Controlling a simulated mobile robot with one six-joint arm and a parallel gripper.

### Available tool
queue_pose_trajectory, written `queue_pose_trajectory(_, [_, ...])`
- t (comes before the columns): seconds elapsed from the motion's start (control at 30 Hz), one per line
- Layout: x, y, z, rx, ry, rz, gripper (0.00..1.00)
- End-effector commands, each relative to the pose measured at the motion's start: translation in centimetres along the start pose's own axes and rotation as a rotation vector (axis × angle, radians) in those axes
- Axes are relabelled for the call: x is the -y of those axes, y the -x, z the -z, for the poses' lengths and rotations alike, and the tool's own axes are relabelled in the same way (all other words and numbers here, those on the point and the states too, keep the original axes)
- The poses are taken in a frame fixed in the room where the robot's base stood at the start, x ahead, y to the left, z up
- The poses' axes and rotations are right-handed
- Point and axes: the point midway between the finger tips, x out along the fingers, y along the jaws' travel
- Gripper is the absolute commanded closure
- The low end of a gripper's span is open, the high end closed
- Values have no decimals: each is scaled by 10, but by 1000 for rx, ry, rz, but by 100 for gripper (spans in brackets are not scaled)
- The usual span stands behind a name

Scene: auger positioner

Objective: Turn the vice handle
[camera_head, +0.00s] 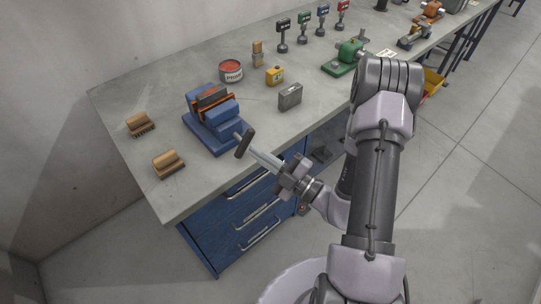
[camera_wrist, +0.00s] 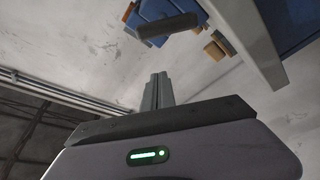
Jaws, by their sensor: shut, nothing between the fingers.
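The blue vice (camera_head: 207,133) stands at the bench's front edge, with orange-brown and dark pieces between its blocks. Its handle (camera_head: 243,143) is a dark bar at the vice's front, tilted in the head view. My gripper (camera_head: 254,155) is shut and empty, its light fingers pointing at the handle from the front right. In the wrist view the shut fingers (camera_wrist: 158,76) lie below the dark handle (camera_wrist: 168,25), with a visible gap between them. Part of the blue vice (camera_wrist: 150,9) shows behind the handle. In the head view the tips overlap the handle's edge closely.
Two wooden brushes (camera_head: 168,164) (camera_head: 140,124) lie left of the vice. A primer tin (camera_head: 231,71), a yellow can (camera_head: 275,76) and a grey box (camera_head: 290,97) stand behind and right. Blue drawers (camera_head: 247,205) lie below the bench edge.

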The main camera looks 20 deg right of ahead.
Motion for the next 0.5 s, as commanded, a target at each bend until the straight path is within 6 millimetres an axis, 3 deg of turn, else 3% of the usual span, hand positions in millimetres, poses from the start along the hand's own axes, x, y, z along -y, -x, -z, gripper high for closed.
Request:
queue_pose_trajectory(0.27, [1, -60, 1, -3, 3, 0, 100])
queue_pose_trajectory(0.33, [2, -52, -18, 4, 3, -5, 100])
queue_pose_trajectory(0.5, [1, -45, -35, 3, 3, -3, 100])
